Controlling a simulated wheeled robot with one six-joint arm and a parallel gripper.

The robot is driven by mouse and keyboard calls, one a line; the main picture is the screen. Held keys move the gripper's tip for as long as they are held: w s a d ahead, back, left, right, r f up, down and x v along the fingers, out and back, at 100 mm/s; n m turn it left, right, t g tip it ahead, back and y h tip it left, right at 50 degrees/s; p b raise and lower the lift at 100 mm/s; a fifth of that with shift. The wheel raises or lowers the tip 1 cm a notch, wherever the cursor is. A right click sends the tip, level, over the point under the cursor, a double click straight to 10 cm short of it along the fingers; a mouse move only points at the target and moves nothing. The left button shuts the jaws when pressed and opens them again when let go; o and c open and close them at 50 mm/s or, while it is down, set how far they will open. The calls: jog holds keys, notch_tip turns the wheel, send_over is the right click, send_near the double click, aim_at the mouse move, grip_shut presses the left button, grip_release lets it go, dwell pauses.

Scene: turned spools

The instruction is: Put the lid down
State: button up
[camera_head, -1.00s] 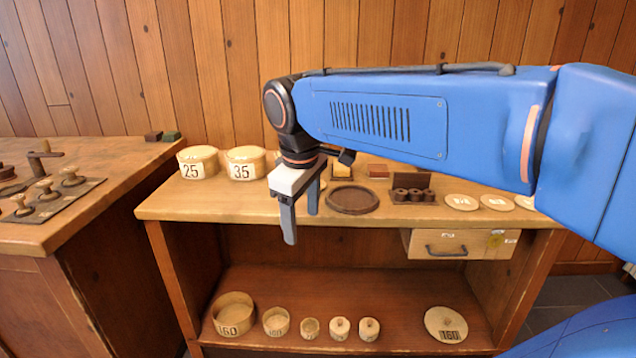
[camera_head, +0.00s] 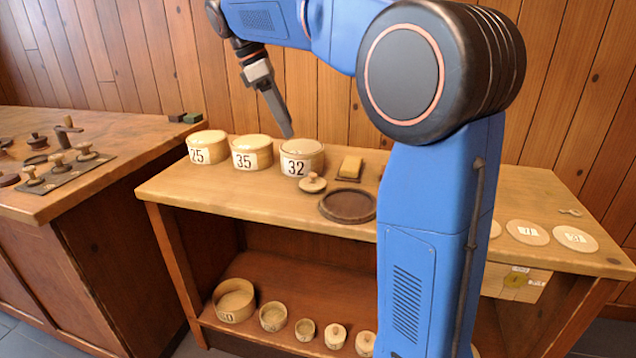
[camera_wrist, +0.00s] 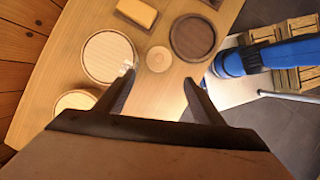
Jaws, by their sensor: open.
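A small pale wooden lid with a knob (camera_head: 312,183) rests on the bench top, in front of the box marked 32 (camera_head: 302,159). In the wrist view the lid (camera_wrist: 158,59) is a pale disc beyond and between my fingertips, with nothing between them. My gripper (camera_head: 287,132) is open and empty, above the bench close to the box marked 32. In the head view its fingers overlap one another. The box's round top also shows in the wrist view (camera_wrist: 108,57), beside the left finger; I cannot tell whether they touch.
Boxes marked 25 (camera_head: 208,147) and 35 (camera_head: 251,153) stand left of box 32. A dark round tray (camera_head: 348,219) and a yellow block (camera_head: 350,167) lie nearby. Pale discs (camera_head: 527,232) lie at right. Several round containers stand on the lower shelf (camera_head: 259,268). My arm hides part of the bench.

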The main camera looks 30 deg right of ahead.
send_near(313, 174)
jog(key=x, duration=0.5)
jog(key=shift+a+f, duration=0.1)
jog(key=shift+a, duration=0.05)
jog(key=shift+x, duration=2.6)
jog(key=shift+w, duration=0.1)
jog(key=shift+c, duration=0.2)
jog(key=c, duration=0.7)
